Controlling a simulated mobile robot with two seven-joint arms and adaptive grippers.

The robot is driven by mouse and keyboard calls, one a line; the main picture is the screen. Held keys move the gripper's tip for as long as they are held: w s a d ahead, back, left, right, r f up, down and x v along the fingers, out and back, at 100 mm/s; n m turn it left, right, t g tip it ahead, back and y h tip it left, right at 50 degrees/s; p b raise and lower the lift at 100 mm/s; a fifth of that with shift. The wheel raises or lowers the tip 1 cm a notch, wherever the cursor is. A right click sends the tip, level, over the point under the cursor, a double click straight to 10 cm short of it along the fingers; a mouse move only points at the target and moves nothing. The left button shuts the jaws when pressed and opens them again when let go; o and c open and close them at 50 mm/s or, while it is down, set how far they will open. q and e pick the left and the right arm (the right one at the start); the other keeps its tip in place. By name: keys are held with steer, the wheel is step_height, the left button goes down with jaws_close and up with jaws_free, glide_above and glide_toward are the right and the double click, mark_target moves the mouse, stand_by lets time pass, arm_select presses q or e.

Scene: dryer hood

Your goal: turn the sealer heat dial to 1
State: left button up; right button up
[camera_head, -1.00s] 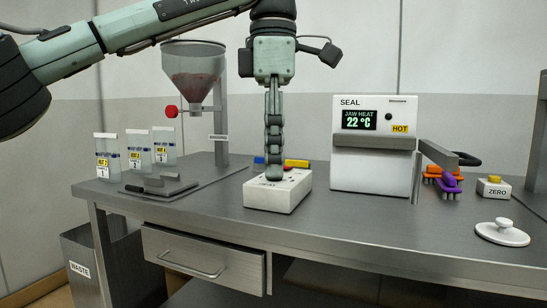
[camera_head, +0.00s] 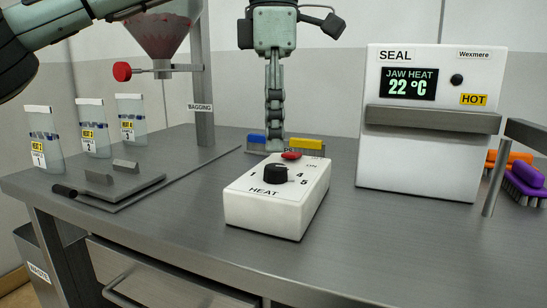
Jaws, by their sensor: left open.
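The heat control box (camera_head: 262,210) is white, sits on the steel bench and is marked HEAT. Its black round dial (camera_head: 276,174) stands on the top face, with 4 and 5 readable to its right; I cannot tell where the pointer is set. A red button (camera_head: 291,155) is behind the dial. My left gripper (camera_head: 275,147) points straight down and is open, seen edge-on. Its fingertips appear just beyond the dial, over the box's far edge, apart from the dial. The gap between its fingers is hidden. My right gripper is out of view.
The white sealer (camera_head: 420,175) stands at the right, reading 22 °C, with a HOT label. Blue and yellow blocks (camera_head: 307,144) lie behind the box. Bags (camera_head: 93,130), a grey tray (camera_head: 115,180) and the hopper (camera_head: 158,30) are at left. Brushes (camera_head: 525,180) lie at far right.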

mark_target(274, 166)
arm_select(q)
step_height(274, 166, down, 5)
steer(key=shift+r, duration=0.1)
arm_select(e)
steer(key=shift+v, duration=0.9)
arm_select(q)
steer(key=shift+w, duration=0.1)
steer(key=shift+c, duration=0.3)
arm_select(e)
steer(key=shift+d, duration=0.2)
arm_select(q)
steer(key=c, duration=1.1)
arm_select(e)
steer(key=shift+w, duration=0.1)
